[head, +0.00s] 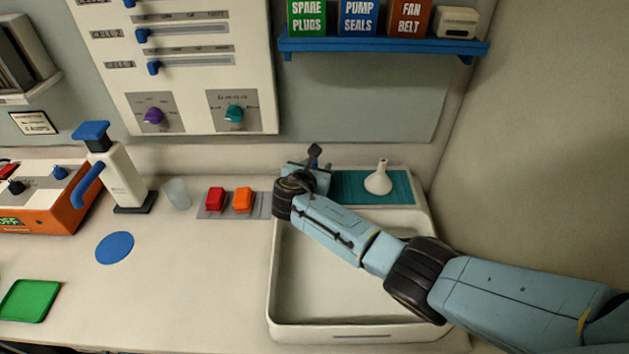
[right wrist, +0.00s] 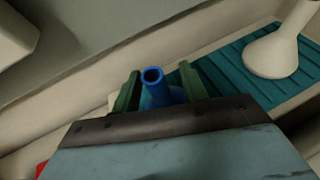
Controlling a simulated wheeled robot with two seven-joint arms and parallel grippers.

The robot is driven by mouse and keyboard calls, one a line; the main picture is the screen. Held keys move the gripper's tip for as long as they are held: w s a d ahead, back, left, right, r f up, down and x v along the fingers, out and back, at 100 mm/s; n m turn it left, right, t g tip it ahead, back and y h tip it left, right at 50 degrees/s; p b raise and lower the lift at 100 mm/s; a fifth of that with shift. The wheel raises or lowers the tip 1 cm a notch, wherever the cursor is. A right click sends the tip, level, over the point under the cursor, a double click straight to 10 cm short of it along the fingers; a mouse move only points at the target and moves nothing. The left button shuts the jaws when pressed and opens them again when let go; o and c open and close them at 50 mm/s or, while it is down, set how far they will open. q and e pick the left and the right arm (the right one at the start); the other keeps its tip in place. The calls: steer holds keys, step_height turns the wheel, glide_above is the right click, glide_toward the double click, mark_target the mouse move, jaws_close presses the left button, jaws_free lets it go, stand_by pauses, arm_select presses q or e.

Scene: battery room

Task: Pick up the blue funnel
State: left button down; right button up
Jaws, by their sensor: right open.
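The blue funnel (right wrist: 153,88) stands spout up in the right wrist view, with its round spout opening showing. My right gripper (right wrist: 159,76) is open, with one green finger on each side of the funnel's spout. I cannot tell whether either finger touches it. The funnel's lower part is hidden behind the gripper body. In the head view my right gripper (head: 312,168) is over the back left corner of the sink, at the left end of the teal mat, and hides most of the funnel. My left gripper is not in view.
A white funnel (head: 378,180) stands on the ribbed teal mat (head: 345,188), right of my gripper. The white sink (head: 285,300) lies below my right arm. Red and orange switches (head: 228,201) and a clear cup (head: 177,194) are to the left. A blue shelf (head: 380,47) hangs above.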

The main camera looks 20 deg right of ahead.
steer(key=shift+w+d+f, duration=0.2)
steer(key=shift+w+d, duration=0.05)
steer(key=shift+w, duration=0.1)
jaws_close()
